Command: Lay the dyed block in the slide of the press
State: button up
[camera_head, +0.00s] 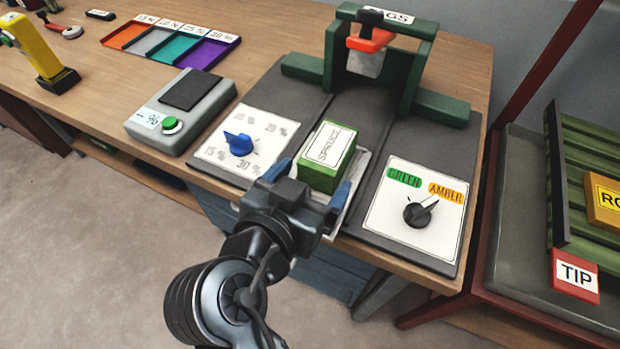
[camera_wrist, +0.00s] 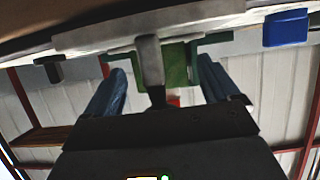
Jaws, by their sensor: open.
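The dyed block (camera_head: 322,172) is green with a white label reading SPRUCE.
A blue knob (camera_head: 239,144) on a percent dial is left of the slide; a black knob (camera_head: 417,214) marked GREEN and AMBER is right. A grey scale (camera_head: 181,108), coloured trays (camera_head: 171,43) and a yellow tool (camera_head: 38,50) stand left. A TIP rack (camera_head: 575,275) is right.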

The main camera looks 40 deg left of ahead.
jog(key=shift+r, duration=0.25)
jog(key=v, duration=1.2)
jog(key=shift+f+b, duration=0.15)
jog(key=shift+b, duration=0.2)
jog(key=w+d+f+n+g+y, duration=0.1)
jog(key=d+f, duration=0.5)
jog(key=d, duration=0.3)
jog(key=w+d+f+n+g, duration=0.1)
jog(key=w+d+f, duration=0.1)
jog(key=d+f, duration=0.55)
jog(key=s+d+r+m+t+h, duration=0.2)
jog(key=s+d+r, duration=0.2)
jog(key=s+d, duration=0.3)
jog(key=s+d+r+m+t+h, duration=0.1)
jog(key=s+d+r, duration=0.3)
jog(key=d, duration=0.9)
jog(key=s+m+h, duration=0.1)
jog(key=s, duration=0.2)
jog(key=shift+s+d+r+m+t, duration=0.2)
jog(key=shift+s+r+m+t, duration=0.1)
jog(key=shift+m+t, duration=0.1)
